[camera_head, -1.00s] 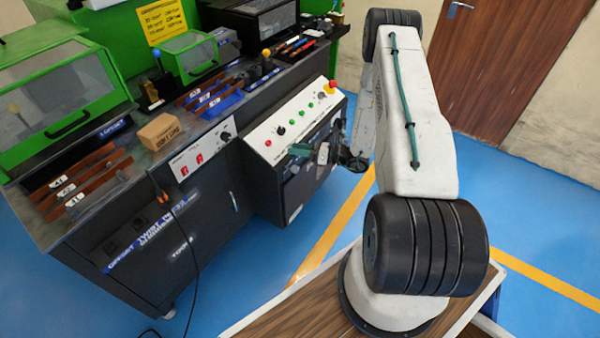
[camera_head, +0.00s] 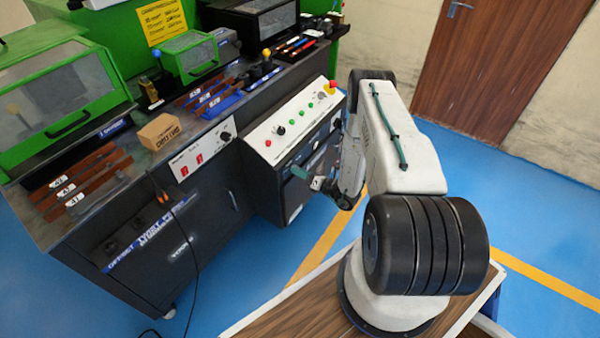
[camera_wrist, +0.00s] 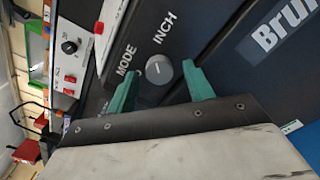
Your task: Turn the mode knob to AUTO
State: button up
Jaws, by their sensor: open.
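The mode knob (camera_wrist: 158,69) is a round grey dial with a pale pointer line, on a dark panel in the wrist view. The words MODE and INCH are printed beside it; no AUTO label shows. My gripper (camera_wrist: 163,74) is open, its two teal fingers on either side of the knob in the picture. A gap shows between the knob and each finger. I cannot tell how far the fingertips are from the panel. In the head view my gripper (camera_head: 309,176) is in front of the machine's dark front, and I cannot make out the knob there.
A sloped white control panel (camera_head: 290,124) with several buttons sits above my gripper in the head view. Blue floor is free at the right.

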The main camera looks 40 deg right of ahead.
jog(key=shift+w+a, duration=0.15)
jog(key=shift+w, duration=0.15)
jog(key=c, duration=1)
